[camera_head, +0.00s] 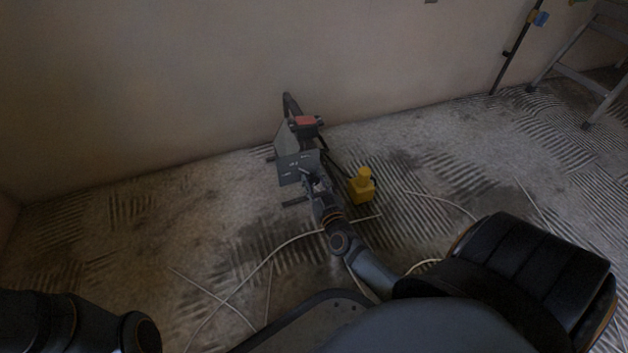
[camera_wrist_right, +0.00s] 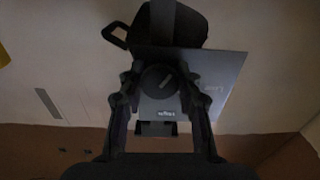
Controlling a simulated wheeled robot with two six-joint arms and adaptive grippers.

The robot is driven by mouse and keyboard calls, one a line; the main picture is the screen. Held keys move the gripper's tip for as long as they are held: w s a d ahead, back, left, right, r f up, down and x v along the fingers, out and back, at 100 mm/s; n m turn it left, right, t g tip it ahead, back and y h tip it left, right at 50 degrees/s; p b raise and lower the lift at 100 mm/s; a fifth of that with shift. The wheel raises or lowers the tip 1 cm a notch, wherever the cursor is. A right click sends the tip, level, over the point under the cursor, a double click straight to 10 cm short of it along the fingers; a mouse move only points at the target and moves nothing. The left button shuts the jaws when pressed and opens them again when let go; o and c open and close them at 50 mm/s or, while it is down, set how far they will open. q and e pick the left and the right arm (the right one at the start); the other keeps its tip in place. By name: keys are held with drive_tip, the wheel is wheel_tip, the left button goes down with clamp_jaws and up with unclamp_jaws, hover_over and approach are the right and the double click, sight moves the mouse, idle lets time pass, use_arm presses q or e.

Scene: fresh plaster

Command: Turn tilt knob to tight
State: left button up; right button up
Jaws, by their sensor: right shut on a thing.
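The tilt knob (camera_wrist_right: 158,80) is a round black knob with a pale pointer line, on a grey plate (camera_wrist_right: 222,75) in the right wrist view. My right gripper (camera_wrist_right: 157,88) has one finger on each side of the knob and is shut on it. In the head view the plate (camera_head: 290,168) belongs to a machine with a red part (camera_head: 305,121) by the wall. My right gripper (camera_head: 309,181) reaches the front of that plate, hiding the knob there. Lettering on the plate is too small to read. My left gripper is out of view.
A yellow container (camera_head: 362,187) stands on the floor right of the machine. Pale cables (camera_head: 262,262) lie across the ridged floor. A stepladder (camera_head: 580,75) and a dark pole (camera_head: 513,50) are at the far right. The floor left of the machine is mostly clear.

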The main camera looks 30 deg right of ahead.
drive_tip(key=m+p, duration=0.1)
drive_tip(key=m, duration=0.2)
drive_tip(key=shift+r+m, duration=0.1)
drive_tip(key=shift+m, duration=0.2)
drive_tip(key=m+p, duration=0.1)
drive_tip(key=m, duration=0.1)
drive_tip(key=shift+m, duration=0.4)
drive_tip(key=m, duration=0.3)
drive_tip(key=shift+m, duration=0.3)
drive_tip(key=m, duration=0.3)
drive_tip(key=shift+m, duration=0.3)
drive_tip(key=m, duration=0.3)
drive_tip(key=shift+f+m, duration=0.2)
drive_tip(key=shift+m, duration=0.1)
drive_tip(key=m+b, duration=0.1)
drive_tip(key=m, duration=0.2)
drive_tip(key=shift+m, duration=0.4)
drive_tip(key=m+b, duration=0.1)
drive_tip(key=m, duration=0.3)
drive_tip(key=shift+f, duration=0.1)
drive_tip(key=shift+m+b, duration=0.5)
drive_tip(key=shift+m, duration=1.7)
